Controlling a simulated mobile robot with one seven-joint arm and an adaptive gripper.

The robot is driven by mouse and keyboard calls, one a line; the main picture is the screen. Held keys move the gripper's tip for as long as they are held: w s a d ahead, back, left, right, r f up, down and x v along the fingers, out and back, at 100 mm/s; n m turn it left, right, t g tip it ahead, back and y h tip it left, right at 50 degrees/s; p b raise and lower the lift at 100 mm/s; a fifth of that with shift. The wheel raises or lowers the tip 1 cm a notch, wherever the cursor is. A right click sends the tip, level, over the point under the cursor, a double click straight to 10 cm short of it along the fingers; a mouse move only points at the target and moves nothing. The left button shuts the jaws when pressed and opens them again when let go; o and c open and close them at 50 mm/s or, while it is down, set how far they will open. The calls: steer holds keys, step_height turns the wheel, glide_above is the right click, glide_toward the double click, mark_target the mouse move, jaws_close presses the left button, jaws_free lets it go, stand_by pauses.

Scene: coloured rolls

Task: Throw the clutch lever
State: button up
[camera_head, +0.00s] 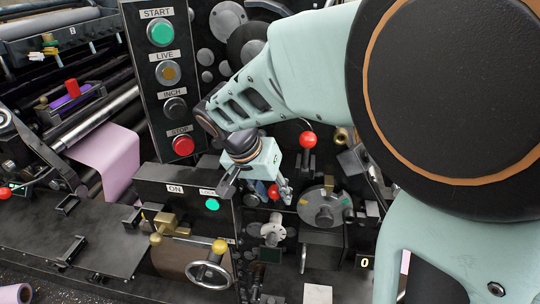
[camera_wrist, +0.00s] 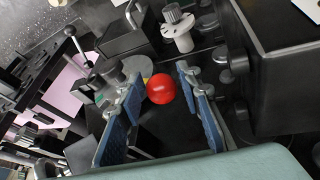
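A lever with a red ball knob (camera_wrist: 161,88) shows in the wrist view between the two blue-padded fingers of my gripper (camera_wrist: 158,86). The fingers are open, with gaps on both sides of the knob. In the head view my gripper (camera_head: 284,188) points down at the machine panel, with a red knob (camera_head: 273,191) close beside its fingers. A second red ball knob (camera_head: 308,140) stands higher, behind my gripper. No clutch label is readable, and the lever's shaft is mostly hidden.
A button column with START (camera_head: 160,32), LIVE, INCH and STOP (camera_head: 183,145) stands left of my arm. A box with a green button (camera_head: 212,204) and a handwheel (camera_head: 210,272) are below left. A round dial (camera_head: 325,207) is right of my gripper. A dark housing (camera_wrist: 285,70) fills the wrist view's right side.

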steer(key=v, duration=1.1)
steer(key=shift+r, duration=0.15)
steer(key=shift+s+a, duration=0.1)
steer(key=shift+c, duration=0.5)
steer(key=shift+r, duration=0.1)
steer(key=shift+c, duration=1.3)
steer(key=r+p, duration=0.1)
steer(key=p, duration=0.3)
steer(key=shift+w+n, duration=0.35)
steer(key=shift+n, duration=0.05)
jaws_close()
steer(key=w+d+f+n+y+p, duration=0.2)
steer(key=w+f+p, duration=0.3)
steer(key=p, duration=0.6)
steer(key=shift+d+f+n+p, duration=0.45)
steer(key=shift+d+f, duration=0.25)
steer(key=shift+f, duration=0.55)
